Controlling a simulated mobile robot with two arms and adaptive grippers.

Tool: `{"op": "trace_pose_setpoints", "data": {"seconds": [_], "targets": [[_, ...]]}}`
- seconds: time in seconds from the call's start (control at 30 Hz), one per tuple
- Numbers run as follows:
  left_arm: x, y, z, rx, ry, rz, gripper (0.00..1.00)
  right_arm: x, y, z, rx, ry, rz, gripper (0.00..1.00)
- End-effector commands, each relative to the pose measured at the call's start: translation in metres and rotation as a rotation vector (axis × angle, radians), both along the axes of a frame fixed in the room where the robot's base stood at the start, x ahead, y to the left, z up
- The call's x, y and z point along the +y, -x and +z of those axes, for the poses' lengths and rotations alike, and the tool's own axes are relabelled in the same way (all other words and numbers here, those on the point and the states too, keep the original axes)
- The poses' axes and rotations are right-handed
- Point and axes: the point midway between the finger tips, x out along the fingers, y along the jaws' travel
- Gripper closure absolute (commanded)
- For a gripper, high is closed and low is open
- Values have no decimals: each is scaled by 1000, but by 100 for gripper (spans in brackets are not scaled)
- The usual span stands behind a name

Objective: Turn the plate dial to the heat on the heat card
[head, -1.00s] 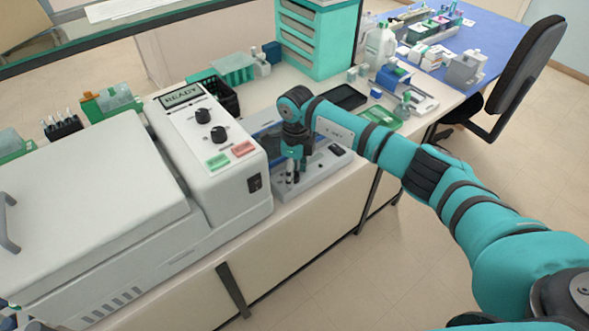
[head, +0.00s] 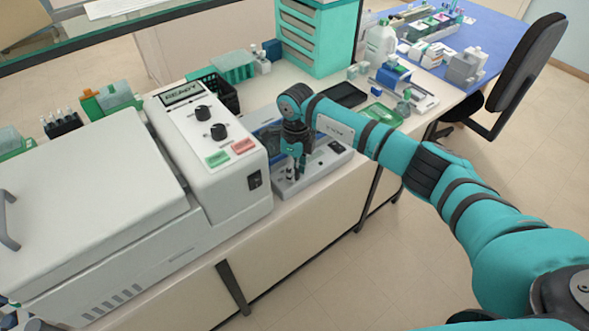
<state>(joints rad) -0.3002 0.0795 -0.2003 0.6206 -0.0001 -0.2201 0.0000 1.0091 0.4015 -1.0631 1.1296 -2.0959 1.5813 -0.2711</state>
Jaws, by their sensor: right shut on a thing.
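The plate (head: 318,168) is a low grey unit at the bench's front edge, right of the large white machine. My right gripper (head: 292,173) points down over the left part of its front panel, shut on the plate dial. The fingers and wrist hide the dial, so its setting cannot be read. A white card (head: 335,128) with dark print shows just under my right forearm, partly hidden by it. Its print is too small to read. My left gripper is not in view.
The large white machine (head: 205,150) with two black knobs and green and red buttons stands close on the left. A black tray (head: 345,95) and a green tray (head: 379,115) lie behind my forearm. A teal drawer unit (head: 318,40) stands at the back.

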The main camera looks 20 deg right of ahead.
Motion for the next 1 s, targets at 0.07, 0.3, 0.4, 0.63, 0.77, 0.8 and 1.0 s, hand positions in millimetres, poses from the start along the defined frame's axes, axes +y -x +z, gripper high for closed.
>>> {"op": "trace_pose_setpoints", "data": {"seconds": [0.07,0.3,0.4,0.63,0.77,0.8,1.0], "targets": [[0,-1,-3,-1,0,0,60,-1,0,0,-1,0,-35,100],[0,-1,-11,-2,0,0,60,-1,0,-1,-1,2,-208,100],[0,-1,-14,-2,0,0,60,-1,0,-1,-2,2,-302,100],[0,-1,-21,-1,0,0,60,-1,0,-1,-1,1,-520,100],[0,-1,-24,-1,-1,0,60,0,1,-1,-1,1,-643,100],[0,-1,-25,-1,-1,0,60,0,1,-1,-1,1,-682,100],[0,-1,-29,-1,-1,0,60,-1,1,0,-2,2,-871,100]]}}
